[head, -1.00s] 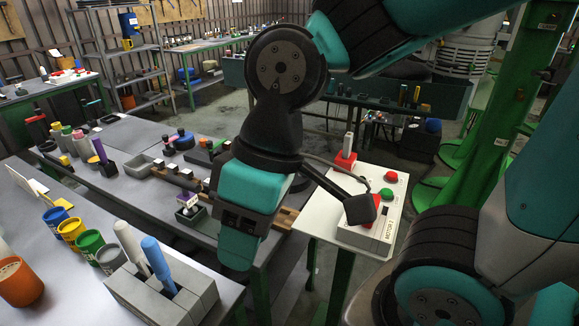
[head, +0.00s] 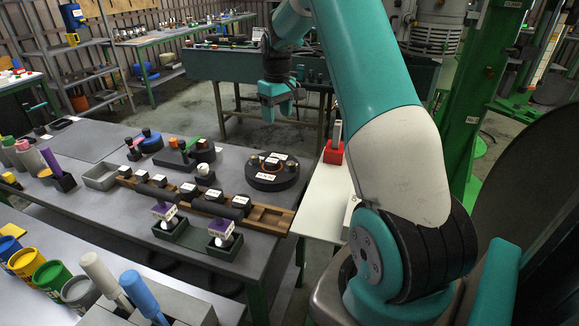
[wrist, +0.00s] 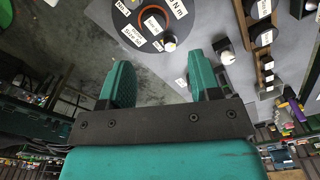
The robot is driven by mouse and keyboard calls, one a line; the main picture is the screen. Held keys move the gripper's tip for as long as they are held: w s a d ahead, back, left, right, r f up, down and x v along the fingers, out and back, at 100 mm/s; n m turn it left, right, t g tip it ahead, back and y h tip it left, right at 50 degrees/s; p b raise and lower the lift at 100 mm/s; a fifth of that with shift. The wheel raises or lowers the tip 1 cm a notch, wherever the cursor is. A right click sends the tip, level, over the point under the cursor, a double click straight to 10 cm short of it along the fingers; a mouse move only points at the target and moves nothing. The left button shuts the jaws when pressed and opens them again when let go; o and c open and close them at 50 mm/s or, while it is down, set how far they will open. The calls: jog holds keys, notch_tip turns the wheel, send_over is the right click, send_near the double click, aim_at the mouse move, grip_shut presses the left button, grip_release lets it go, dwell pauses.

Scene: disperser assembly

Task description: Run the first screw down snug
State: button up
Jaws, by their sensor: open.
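A round black fixture (head: 262,184) with white labels and orange-brown details lies on the grey table in the head view. The wrist view shows the same black fixture (wrist: 128,40) ahead of my fingers, with an orange ring and a small white-topped part (wrist: 168,42) near its rim. I cannot tell which part is the first screw. My gripper (head: 279,110) hangs beyond the table's far edge, apart from the fixture. In the wrist view my gripper (wrist: 162,80) has its two green fingers spread, with nothing between them.
A wooden rack (head: 268,217) with black labelled parts runs along the table. Two green trays (head: 188,238) (head: 224,252) stand in front of it. A white stand (head: 325,210) with a red block (head: 333,153) is on the right. Open floor lies behind the table.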

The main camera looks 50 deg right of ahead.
send_over(290, 164)
notch_tip(290, 164, down, 3)
jog(key=shift+m, duration=0.4)
notch_tip(290, 164, down, 17)
jog(key=p, duration=0.4)
jog(key=shift+d+r, duration=0.15)
jog(key=shift+c, duration=0.2)
jog(key=c, duration=0.9)
